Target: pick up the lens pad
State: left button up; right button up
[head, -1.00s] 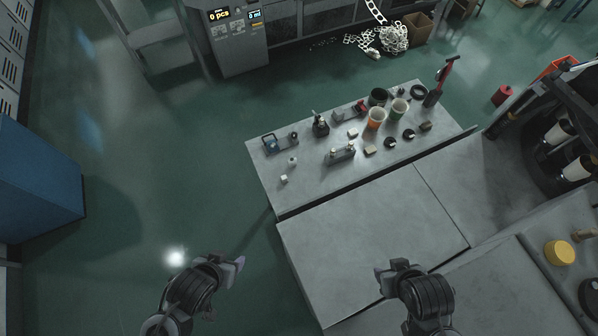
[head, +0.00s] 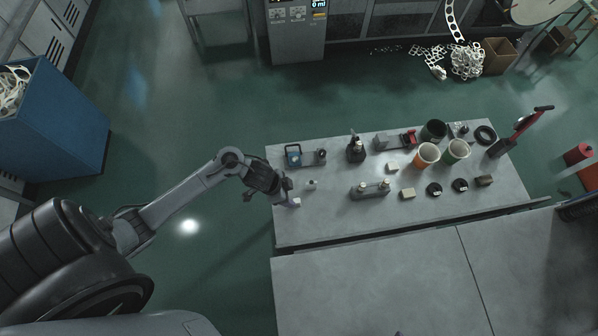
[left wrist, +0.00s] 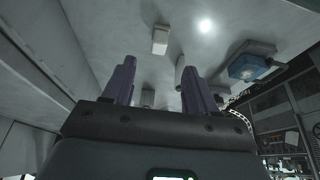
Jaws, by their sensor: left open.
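A small white block, which I take to be the lens pad (head: 296,202), lies near the left edge of the grey table (head: 330,230). My left gripper (head: 288,193) reaches in from the left and is right by this block in the head view, partly covering it. In the left wrist view the two purple fingers (left wrist: 158,84) are open with nothing clearly between them. The white block (left wrist: 160,39) shows there beyond the fingertips, seemingly apart from them. My right gripper is not in view.
A small bottle (head: 311,185) stands close by the block. A blue-fronted device (head: 293,155) is behind it, also in the wrist view (left wrist: 249,66). A grey holder (head: 370,190), cups (head: 427,155) and black discs (head: 433,189) lie further right. The table's front left is clear.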

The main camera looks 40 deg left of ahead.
aim_at(297, 201)
pick_arm(q)
jog(key=shift+b+x, duration=0.85)
jog(key=shift+x, duration=3.25)
jog(key=shift+s, duration=0.15)
grip_shut()
jog(key=shift+r, duration=0.1)
notch_tip(297, 201, up, 4)
jog(key=shift+r+p, duration=0.15)
jog(key=shift+p, duration=0.45)
jog(key=d+r+p, duration=0.1)
jog(key=d+r, duration=0.5)
jog(key=d, duration=0.5)
jog(key=shift+d+r, duration=0.3)
